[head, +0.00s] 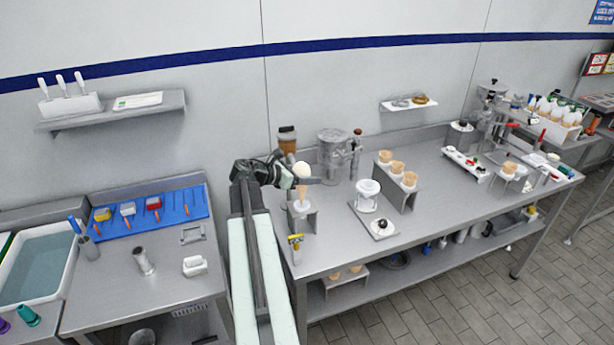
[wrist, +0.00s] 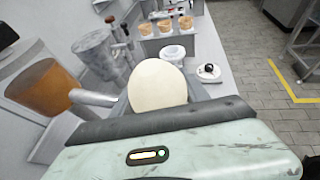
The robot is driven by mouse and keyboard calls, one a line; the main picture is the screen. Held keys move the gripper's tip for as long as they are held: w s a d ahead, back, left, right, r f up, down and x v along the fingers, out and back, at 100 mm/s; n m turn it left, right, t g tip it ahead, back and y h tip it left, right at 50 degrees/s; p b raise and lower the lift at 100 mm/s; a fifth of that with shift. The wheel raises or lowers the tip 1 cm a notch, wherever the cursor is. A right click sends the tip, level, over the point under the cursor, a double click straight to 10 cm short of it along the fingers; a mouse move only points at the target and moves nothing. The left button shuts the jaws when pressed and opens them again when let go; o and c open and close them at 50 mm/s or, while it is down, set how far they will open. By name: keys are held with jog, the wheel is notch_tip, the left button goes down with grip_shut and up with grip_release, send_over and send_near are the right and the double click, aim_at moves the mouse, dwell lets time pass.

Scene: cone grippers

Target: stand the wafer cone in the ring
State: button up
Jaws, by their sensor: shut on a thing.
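The wafer cone (head: 302,193) is tan and carries a pale round scoop (head: 302,169). My gripper (head: 303,181) is shut on the cone just below the scoop. The cone looks upright, directly over a small grey stand (head: 309,222) at the left end of the long bench. The ring on that stand is mostly hidden, and I cannot tell whether the cone's tip is inside it. In the wrist view the pale scoop (wrist: 158,85) fills the middle, between my fingers, and hides the cone and ring beneath.
A brown cup (head: 287,140) and a grey metal container (head: 333,155) stand behind my gripper. To the right are a white tub (head: 367,195) and a rack (head: 384,178) with several cones. A yellow-handled tool (head: 295,246) is at the bench's front edge.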

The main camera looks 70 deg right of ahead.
aim_at(307, 201)
jog(key=shift+f, duration=0.2)
jog(key=shift+f+b, duration=4.55)
jog(key=shift+b, duration=0.2)
jog(key=o, duration=0.9)
jog(key=shift+r, duration=0.1)
jog(key=p+v, duration=0.3)
jog(key=v, duration=0.4)
jog(key=shift+w+a+r, duration=0.15)
jog(key=shift+w+a, duration=0.1)
jog(key=shift+a, duration=0.05)
